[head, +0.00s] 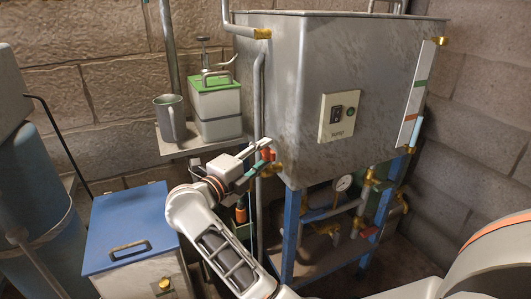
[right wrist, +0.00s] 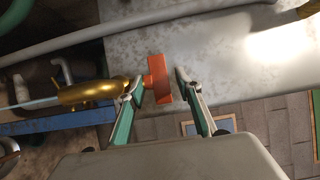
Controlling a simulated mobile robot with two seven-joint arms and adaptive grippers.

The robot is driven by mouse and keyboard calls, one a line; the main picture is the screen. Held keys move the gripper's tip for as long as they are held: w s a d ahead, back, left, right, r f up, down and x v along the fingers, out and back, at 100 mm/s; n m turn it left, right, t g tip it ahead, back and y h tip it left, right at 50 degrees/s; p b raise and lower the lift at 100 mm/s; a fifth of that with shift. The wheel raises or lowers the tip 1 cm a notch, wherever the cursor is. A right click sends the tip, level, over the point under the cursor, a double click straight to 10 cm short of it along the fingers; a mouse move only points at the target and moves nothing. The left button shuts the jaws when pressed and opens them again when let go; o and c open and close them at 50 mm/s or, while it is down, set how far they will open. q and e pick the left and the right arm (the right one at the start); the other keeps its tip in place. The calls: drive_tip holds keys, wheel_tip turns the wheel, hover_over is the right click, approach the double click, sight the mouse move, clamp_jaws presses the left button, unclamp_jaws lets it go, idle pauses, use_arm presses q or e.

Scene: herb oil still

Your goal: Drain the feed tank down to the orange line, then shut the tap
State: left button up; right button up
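The grey metal feed tank (head: 345,80) stands on blue legs. Its gauge strip (head: 424,62) at the right edge bears a green mark (head: 420,84) and an orange mark (head: 410,117). A blue-green column (head: 416,130) shows beside the strip, its top near the orange mark. The tap's orange handle (right wrist: 158,80) and brass body (right wrist: 88,93) show in the right wrist view. My right gripper (right wrist: 160,88) is open, with the handle between its fingers, closer to the left finger; contact is unclear. In the head view the gripper (head: 256,158) partly covers the tap. My left gripper is out of view.
A shelf (head: 200,144) left of the tank holds a metal mug (head: 170,117) and a green-lidded container (head: 215,105). A blue-lidded box (head: 128,222) stands lower left, beside a blue drum (head: 35,195). Pipes and a round dial (head: 343,183) sit under the tank.

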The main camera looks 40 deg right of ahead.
drive_tip(key=shift+x, duration=1.05)
drive_tip(key=shift+c, duration=0.4)
